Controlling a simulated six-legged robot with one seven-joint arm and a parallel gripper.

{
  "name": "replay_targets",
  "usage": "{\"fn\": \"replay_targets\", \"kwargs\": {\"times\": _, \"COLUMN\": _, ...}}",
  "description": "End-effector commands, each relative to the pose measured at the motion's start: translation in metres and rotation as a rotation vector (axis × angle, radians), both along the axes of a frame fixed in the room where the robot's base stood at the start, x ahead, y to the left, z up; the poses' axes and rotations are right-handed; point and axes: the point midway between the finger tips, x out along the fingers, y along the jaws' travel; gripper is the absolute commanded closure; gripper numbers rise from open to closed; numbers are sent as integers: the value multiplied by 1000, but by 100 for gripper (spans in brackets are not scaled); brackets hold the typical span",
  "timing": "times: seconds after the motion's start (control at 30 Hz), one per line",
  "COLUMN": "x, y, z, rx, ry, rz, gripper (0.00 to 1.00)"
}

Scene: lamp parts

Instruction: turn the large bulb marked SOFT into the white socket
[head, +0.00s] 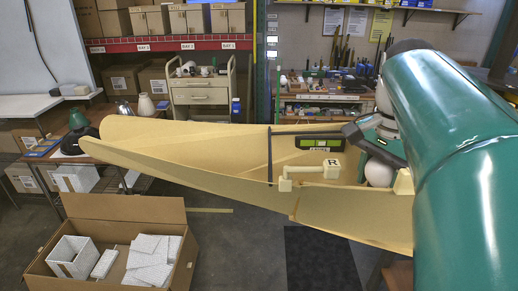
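I cannot make out a bulb marked SOFT or a white socket in the head view. On the wooden table at the left, a pale bulb-shaped thing (146,104) stands upright, too small to show any marking. A green and black lamp-like piece (78,128) is at the table's left end. My large green arm link fills the right side and hides what lies behind it. White and dark grey jointed parts show beside it, but I cannot pick out my gripper's fingertips.
A long beige hull-like shell (190,142) crosses the middle. A clamp and a cream handle marked R (332,169) are at it. An open cardboard box (125,212) with white blocks stands at lower left. A cream drawer cart (199,95) and shelves stand behind. A dark mat (320,262) lies on the floor.

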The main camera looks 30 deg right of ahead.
Motion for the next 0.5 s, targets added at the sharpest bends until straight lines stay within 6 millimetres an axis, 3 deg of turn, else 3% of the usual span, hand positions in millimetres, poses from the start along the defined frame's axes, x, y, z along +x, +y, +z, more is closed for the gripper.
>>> {"fn": "replay_targets", "kwargs": {"times": 0.33, "x": 2, "y": 2, "z": -1, "rx": 4, "ry": 1, "rz": -26, "gripper": 67}}
{"fn": "replay_targets", "kwargs": {"times": 0.5, "x": 2, "y": 1, "z": -1, "rx": 2, "ry": -1, "rz": -197, "gripper": 67}}
